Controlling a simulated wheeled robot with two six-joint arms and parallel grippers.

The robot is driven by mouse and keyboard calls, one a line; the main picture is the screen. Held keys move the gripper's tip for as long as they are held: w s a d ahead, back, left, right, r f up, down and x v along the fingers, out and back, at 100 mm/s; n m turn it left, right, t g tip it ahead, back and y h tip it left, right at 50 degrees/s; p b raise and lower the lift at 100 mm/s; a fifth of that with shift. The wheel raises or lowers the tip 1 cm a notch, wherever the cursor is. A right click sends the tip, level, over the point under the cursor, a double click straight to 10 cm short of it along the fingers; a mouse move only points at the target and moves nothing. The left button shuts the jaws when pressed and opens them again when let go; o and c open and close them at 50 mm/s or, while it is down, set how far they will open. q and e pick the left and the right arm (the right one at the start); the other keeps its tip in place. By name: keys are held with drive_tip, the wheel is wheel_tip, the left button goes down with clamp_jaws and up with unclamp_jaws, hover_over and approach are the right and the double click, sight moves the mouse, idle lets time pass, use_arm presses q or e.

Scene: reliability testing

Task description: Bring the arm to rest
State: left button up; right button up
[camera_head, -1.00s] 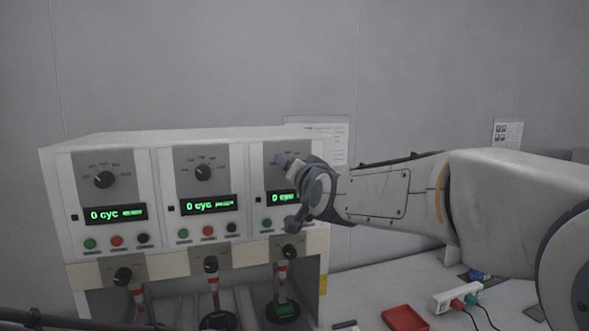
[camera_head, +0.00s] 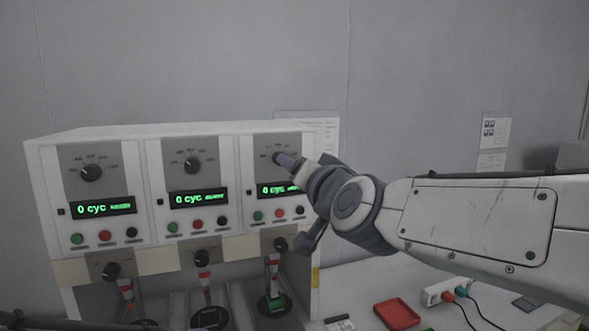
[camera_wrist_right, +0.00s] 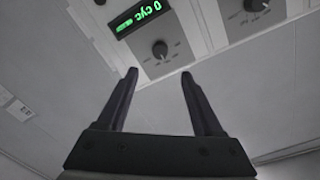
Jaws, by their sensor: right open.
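My right arm (camera_head: 470,222) comes in from the right in the head view. Its gripper (camera_head: 284,160) is in front of the right-hand unit of the test machine (camera_head: 42,190), near the upper dial. In the right wrist view the two fingers of this gripper (camera_wrist_right: 158,75) stand apart with nothing between them. Beyond them show a dial (camera_wrist_right: 160,49) and the green display (camera_wrist_right: 140,14), which reads "0 cyc". I cannot tell from the head view whether a fingertip touches the dial. My left gripper is not in view.
The machine has three units, each with a display, buttons and dials. Striped rods stand below. A red tray (camera_head: 398,314) and a white power strip (camera_head: 446,291) with cables lie on the bench to the right. Papers (camera_head: 496,130) hang on the wall.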

drive_tip(key=s+d+f+n+g+h, duration=0.1)
drive_tip(key=d+f+g, duration=0.3)
drive_tip(key=f, duration=0.8)
drive_tip(key=s+d+f+n+g+h, duration=0.1)
drive_tip(key=d+f+n+g+h, duration=0.15)
drive_tip(key=f, duration=0.95)
drive_tip(key=s+d+f+g+h, duration=0.1)
drive_tip(key=s+d+f+g, duration=0.7)
drive_tip(key=s+f, duration=0.55)
drive_tip(key=s+a+r+n+g, duration=0.2)
drive_tip(key=s+a+r+n, duration=0.2)
drive_tip(key=s+a+n, duration=0.3)
drive_tip(key=s+a, duration=0.5)
drive_tip(key=s, duration=0.1)
drive_tip(key=shift+s+a+y, duration=0.25)
drive_tip(key=shift+s+y, duration=0.1)
drive_tip(key=shift+s, duration=0.05)
drive_tip(key=shift+r+g, duration=0.1)
drive_tip(key=shift+g, duration=0.15)
